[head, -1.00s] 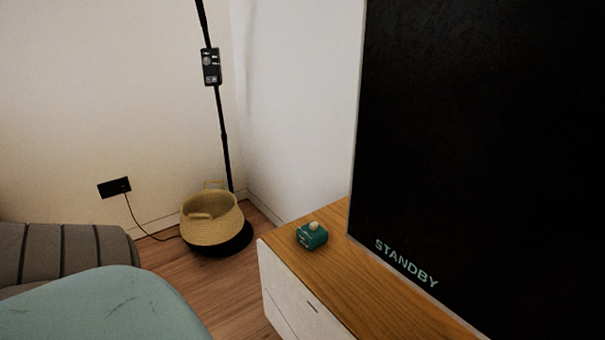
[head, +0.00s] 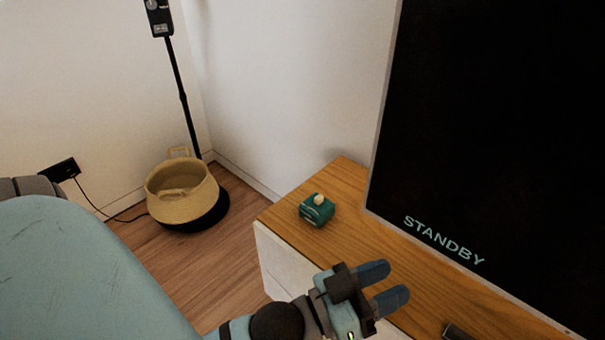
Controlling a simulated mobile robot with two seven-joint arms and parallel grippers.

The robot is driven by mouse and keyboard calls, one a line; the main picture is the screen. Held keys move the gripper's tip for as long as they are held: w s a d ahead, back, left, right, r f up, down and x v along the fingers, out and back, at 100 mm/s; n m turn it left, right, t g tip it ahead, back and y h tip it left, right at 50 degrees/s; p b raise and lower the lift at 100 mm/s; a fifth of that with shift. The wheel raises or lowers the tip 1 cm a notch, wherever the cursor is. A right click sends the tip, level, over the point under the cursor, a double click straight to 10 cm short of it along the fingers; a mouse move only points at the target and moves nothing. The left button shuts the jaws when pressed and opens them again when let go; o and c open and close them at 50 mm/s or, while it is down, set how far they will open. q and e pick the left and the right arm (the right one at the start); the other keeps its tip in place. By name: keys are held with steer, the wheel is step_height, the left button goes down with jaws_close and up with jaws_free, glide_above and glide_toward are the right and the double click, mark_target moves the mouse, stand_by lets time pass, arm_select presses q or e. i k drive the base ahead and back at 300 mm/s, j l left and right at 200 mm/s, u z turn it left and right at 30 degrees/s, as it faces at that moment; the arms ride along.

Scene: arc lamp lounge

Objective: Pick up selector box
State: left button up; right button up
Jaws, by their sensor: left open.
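The selector box (head: 316,211) is a small green box with a cream knob on top. It sits upright on the wooden top of the cabinet (head: 345,182), near its far left corner. My left gripper (head: 388,284) is open and empty, with two blue fingers apart and pointing right. It is over the near part of the cabinet, nearer to me than the box and to its right, clear of it. My right gripper is not recognisable in view.
A large black screen (head: 480,130) reading STANDBY stands along the right of the cabinet. A dark object (head: 455,331) lies at the bottom edge. Bare wood surrounds the box.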

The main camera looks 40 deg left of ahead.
mark_target(316, 216)
steer(key=j, duration=2.05)
